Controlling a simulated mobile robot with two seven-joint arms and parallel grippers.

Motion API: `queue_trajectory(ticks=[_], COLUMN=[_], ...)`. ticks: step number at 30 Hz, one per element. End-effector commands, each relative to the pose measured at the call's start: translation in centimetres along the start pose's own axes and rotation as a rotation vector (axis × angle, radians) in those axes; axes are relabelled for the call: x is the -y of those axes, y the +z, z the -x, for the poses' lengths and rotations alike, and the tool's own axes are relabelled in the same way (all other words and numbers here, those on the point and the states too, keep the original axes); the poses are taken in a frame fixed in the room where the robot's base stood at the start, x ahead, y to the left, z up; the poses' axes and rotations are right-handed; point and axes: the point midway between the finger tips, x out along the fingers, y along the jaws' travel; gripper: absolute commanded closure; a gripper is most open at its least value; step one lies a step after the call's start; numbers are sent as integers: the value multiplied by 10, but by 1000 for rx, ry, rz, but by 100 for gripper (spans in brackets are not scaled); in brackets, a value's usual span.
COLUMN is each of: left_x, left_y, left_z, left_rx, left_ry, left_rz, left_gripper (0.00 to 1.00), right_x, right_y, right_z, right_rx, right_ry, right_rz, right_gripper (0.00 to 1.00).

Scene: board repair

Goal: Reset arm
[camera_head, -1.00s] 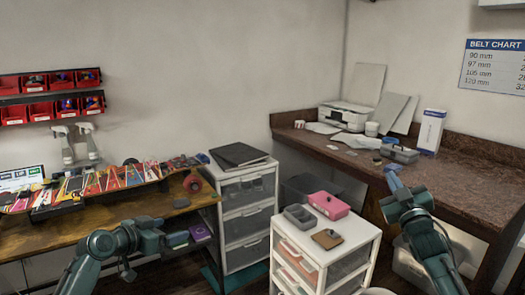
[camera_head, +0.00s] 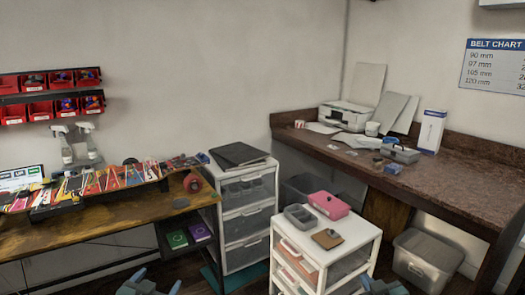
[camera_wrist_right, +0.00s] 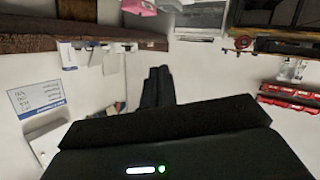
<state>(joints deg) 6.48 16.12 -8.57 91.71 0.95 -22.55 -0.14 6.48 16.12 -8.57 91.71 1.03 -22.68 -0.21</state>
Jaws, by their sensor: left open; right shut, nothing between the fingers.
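My left gripper (camera_head: 152,284) is at the bottom edge of the head view, mostly cut off, with parts standing apart as if open. It is clear of the bench and holds nothing that I can see. My right gripper (camera_wrist_right: 157,88) shows in the right wrist view with its dark fingers close together, shut and empty, against the pale wall.
The wooden bench (camera_head: 95,232) with tools stands left, the brown counter (camera_head: 455,180) right. A clear drawer tower (camera_head: 245,222) stands between them. A pink box (camera_head: 328,205) and grey tray (camera_head: 300,217) sit on the cart. A lidded bin (camera_head: 425,262) is under the counter.

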Motion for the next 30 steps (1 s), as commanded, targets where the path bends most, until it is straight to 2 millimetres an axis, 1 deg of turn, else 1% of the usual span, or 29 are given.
queue_trajectory(ticks=[1, 2, 3, 5, 6, 8, 9, 12, 15, 18, 20, 30], left_x=[-27, -42, -60, -87, -103, -125, -137, -158, -171, -177, -178, -178], left_y=[26, 40, 55, 77, 89, 104, 111, 123, 128, 130, 130, 131], left_z=[22, 35, 53, 84, 105, 135, 154, 194, 220, 233, 236, 236], left_rx=[35, 54, 78, 114, 139, 173, 194, 239, 268, 282, 286, 286], left_ry=[41, 63, 92, 134, 159, 193, 212, 247, 267, 276, 279, 279], left_rz=[16, 25, 39, 65, 83, 112, 131, 173, 202, 217, 220, 220], left_gripper=[22, 22, 22, 22, 22, 22, 22, 22, 22, 22, 22, 22], right_x=[27, 41, 60, 87, 103, 124, 137, 158, 171, 177, 178, 178], right_y=[26, 39, 55, 77, 89, 104, 111, 123, 128, 130, 130, 131], right_z=[22, 35, 53, 84, 104, 135, 154, 194, 220, 233, 236, 235], right_rx=[35, 53, 77, 113, 137, 171, 192, 237, 266, 280, 283, 284], right_ry=[-41, -63, -91, -134, -159, -192, -212, -247, -266, -276, -278, -278], right_rz=[-15, -25, -39, -64, -83, -111, -131, -172, -202, -216, -220, -219], right_gripper=[100, 100, 100, 100, 100, 100, 100, 100, 100, 100, 100, 100])
